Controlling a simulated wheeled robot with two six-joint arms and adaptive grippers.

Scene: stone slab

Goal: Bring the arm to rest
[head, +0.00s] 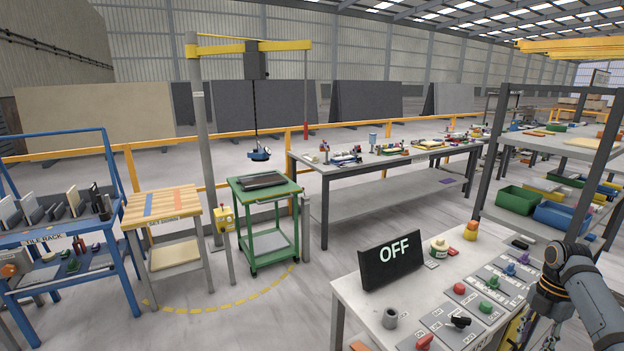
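My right arm (588,290) comes in at the lower right edge, bent at a dark joint. My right gripper (537,318) hangs from it, pointing down, beside the right end of the white control table (350,291). It is dark and partly cut off by the frame's bottom, and I cannot tell its opening. I see nothing held in it. My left arm and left gripper are out of view.
The control table carries a black OFF display (391,259), a grey cup (390,318) and several coloured knobs and switches. A dark-framed shelf (497,150) with bins stands behind my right arm.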

